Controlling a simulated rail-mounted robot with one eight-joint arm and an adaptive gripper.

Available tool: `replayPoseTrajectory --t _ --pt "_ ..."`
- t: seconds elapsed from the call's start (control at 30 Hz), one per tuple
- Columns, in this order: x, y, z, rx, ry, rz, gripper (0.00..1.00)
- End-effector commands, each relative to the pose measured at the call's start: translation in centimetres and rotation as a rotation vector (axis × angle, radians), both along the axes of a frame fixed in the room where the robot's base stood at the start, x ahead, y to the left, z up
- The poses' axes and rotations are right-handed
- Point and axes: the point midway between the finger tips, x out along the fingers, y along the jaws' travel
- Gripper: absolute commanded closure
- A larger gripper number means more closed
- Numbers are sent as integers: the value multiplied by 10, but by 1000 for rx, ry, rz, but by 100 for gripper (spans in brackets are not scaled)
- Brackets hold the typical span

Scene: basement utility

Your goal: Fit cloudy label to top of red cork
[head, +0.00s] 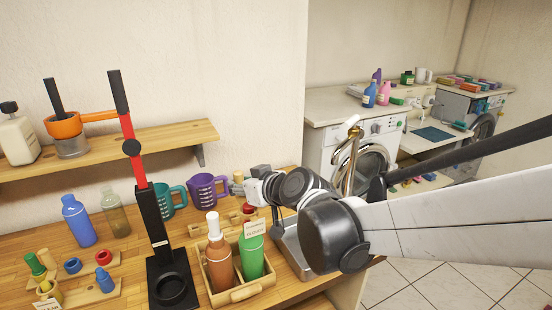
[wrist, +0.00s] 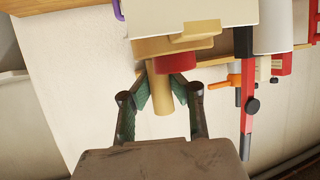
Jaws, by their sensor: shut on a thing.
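My gripper (wrist: 163,98) is shut on a tan cylindrical piece, the tan cylinder (wrist: 161,97), seen between its two fingertips in the wrist view. A red round piece (wrist: 176,63) shows just beyond it; I cannot tell whether they touch. In the head view my gripper (head: 243,182) is over the back of the bench, partly hidden by its own wrist. A small red cork-like piece (head: 248,208) sits below it at a wooden rack. A white printed label (head: 254,229) is at the upper part of the green bottle (head: 252,257); its print is too small to read surely.
A wooden crate (head: 239,294) holds the green bottle and a brown bottle (head: 218,262). A black and red lever stand (head: 156,215) rises left of it. Purple (head: 203,190) and teal (head: 164,203) jugs stand behind. A metal tray (head: 292,250) lies at the right.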

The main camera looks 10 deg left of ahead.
Motion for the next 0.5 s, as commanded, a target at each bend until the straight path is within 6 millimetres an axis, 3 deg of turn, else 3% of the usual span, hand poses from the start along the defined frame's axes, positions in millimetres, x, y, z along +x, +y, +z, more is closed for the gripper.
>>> replayPoseTrajectory --t 0.5 --pt "0 0 -14 0 0 0 100"
